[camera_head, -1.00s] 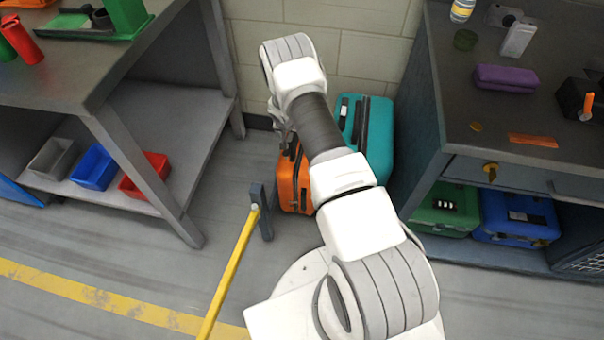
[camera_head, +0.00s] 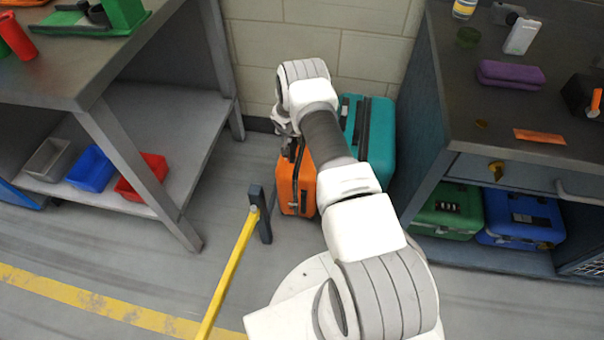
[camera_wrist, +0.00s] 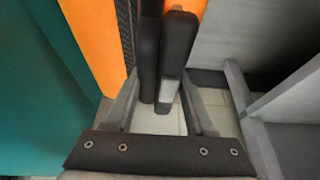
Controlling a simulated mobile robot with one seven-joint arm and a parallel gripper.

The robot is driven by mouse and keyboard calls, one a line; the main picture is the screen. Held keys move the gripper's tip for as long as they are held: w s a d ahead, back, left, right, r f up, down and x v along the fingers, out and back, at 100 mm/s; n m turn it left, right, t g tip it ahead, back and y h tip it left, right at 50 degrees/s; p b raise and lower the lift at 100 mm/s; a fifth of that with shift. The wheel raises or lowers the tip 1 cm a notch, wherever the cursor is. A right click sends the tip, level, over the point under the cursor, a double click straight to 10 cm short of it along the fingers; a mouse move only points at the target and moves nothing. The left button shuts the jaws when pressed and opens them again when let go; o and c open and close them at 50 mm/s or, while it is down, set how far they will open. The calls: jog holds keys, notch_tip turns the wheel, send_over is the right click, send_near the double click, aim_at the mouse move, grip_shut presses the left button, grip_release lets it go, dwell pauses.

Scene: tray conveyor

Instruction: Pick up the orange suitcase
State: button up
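The orange suitcase (camera_head: 297,187) stands upright on the floor, with a black handle on top and dark trim. It also shows in the wrist view (camera_wrist: 92,40), where its black handle (camera_wrist: 174,60) points towards my gripper. My gripper (camera_head: 287,137) is just above the suitcase's top in the head view, partly hidden by my arm. In the wrist view my gripper (camera_wrist: 163,98) is open, with one finger to each side of the handle's near end. I cannot tell whether a finger touches it.
A teal suitcase (camera_head: 379,150) stands right beside the orange one, against the wall. A yellow rail with a dark post (camera_head: 260,214) is in front. A workbench (camera_head: 95,60) stands left and a cabinet (camera_head: 420,130) right. Green (camera_head: 447,212) and blue (camera_head: 521,216) cases sit under the cabinet.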

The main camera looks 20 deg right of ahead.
grip_shut()
jog(key=shift+w+r, duration=0.15)
jog(key=shift+r, duration=0.05)
